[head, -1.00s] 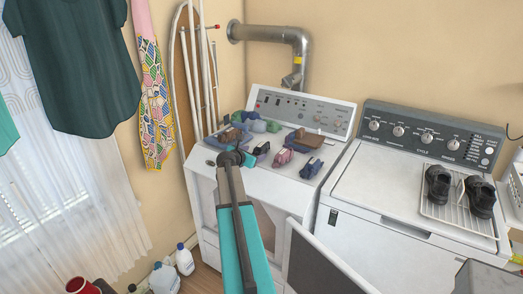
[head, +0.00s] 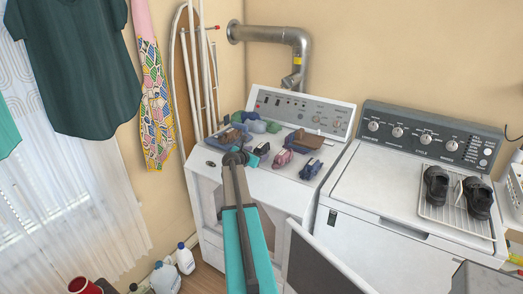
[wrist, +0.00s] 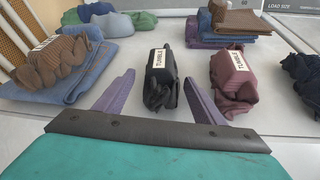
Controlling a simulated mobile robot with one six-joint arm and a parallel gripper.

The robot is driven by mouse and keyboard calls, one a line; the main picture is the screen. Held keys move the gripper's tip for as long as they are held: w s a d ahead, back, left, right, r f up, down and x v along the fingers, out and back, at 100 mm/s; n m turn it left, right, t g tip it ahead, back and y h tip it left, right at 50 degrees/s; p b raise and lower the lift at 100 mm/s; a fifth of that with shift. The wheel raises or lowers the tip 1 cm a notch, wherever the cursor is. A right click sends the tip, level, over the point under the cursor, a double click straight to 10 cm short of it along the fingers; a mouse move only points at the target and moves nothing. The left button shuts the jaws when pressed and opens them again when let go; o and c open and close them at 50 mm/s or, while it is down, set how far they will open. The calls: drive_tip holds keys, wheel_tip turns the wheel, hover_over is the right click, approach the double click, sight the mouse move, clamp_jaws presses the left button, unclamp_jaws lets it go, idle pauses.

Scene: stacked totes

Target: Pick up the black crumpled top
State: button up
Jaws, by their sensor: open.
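The black crumpled top (wrist: 160,84) lies in the middle of the wrist view, bunched up on a pale machine top, with a white label reading "TUMBLE". My gripper (wrist: 159,77) is open, with one purple finger to the left of the black top and the other to its right. The near end of the top faces the gripper. I see a gap between the top and each finger. In the head view my gripper (head: 256,154) is over the left machine's top and partly hides the black top.
A maroon crumpled top (wrist: 233,80) lies close to the right finger. A brown crumpled piece (wrist: 60,64) rests on a folded blue cloth (wrist: 30,92) at left. A navy piece (wrist: 306,72) is at far right. Folded cloths (wrist: 222,24) lie behind. The control panel (head: 300,112) rises at the back.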

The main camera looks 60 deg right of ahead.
drive_tip(key=shift+x, duration=0.75)
drive_tip(key=c, duration=0.9)
